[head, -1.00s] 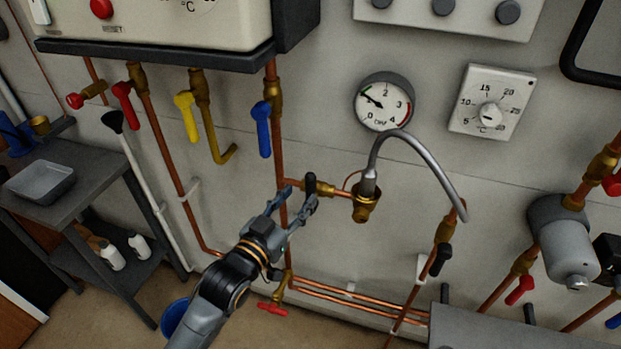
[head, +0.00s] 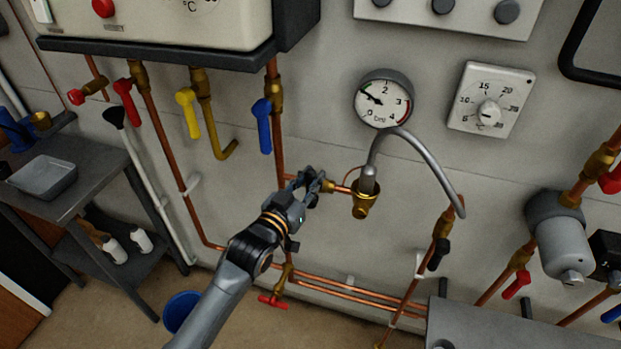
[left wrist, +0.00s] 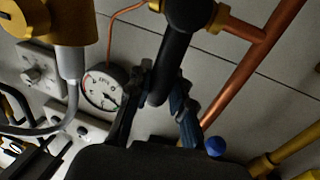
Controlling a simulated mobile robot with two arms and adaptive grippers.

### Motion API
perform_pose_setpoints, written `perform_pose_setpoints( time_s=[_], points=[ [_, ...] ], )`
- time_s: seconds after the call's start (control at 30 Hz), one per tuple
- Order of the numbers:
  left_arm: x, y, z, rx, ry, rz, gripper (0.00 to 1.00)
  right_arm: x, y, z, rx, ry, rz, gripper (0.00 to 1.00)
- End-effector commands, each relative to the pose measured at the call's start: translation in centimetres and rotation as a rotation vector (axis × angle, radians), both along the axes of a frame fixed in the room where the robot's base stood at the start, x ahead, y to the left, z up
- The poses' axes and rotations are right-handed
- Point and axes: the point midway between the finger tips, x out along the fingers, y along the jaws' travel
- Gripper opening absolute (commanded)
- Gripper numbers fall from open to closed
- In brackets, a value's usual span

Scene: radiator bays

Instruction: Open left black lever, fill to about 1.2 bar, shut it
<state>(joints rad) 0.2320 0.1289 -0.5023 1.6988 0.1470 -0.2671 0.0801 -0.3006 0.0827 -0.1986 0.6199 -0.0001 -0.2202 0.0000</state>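The left black lever is mostly hidden by my left gripper in the head view. In the left wrist view the lever (left wrist: 172,62) runs between the fingers. My left gripper (head: 316,182) has one finger on each side of it and looks closed on it; the wrist view also shows the fingers (left wrist: 162,100). The pressure gauge (head: 383,98) is above right, its needle pointing upper left, near the 1 mark; it also shows in the wrist view (left wrist: 104,92). A grey braided hose (head: 430,157) arches from the brass valve (head: 364,204) to the right-hand pipe. The right black lever (head: 438,254) hangs there. My right gripper is out of view.
A blue lever (head: 263,125) and a yellow lever (head: 188,112) hang left of the gripper. A red-handled tap (head: 272,301) is below. A thermostat dial (head: 490,112) is at right. A dark bench with a grey tray (head: 44,178) stands at left.

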Motion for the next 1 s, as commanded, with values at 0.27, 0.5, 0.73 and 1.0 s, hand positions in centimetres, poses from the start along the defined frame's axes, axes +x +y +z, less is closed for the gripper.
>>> perform_pose_setpoints(
  time_s=[0.27,0.5,0.73,1.0],
  points=[
    [0.0,0.0,-0.1,-0.003,0.002,0.0,0.0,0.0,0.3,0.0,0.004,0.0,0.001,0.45],
    [0.1,0.6,-0.2,-0.074,0.028,0.0,0.0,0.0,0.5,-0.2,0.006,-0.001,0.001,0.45],
    [0.5,1.6,-0.5,-0.217,0.075,0.001,0.0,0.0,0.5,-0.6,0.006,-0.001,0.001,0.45],
    [0.8,2.7,-1.0,-0.374,0.129,0.001,0.0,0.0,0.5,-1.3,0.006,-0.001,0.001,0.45]
  ],
)
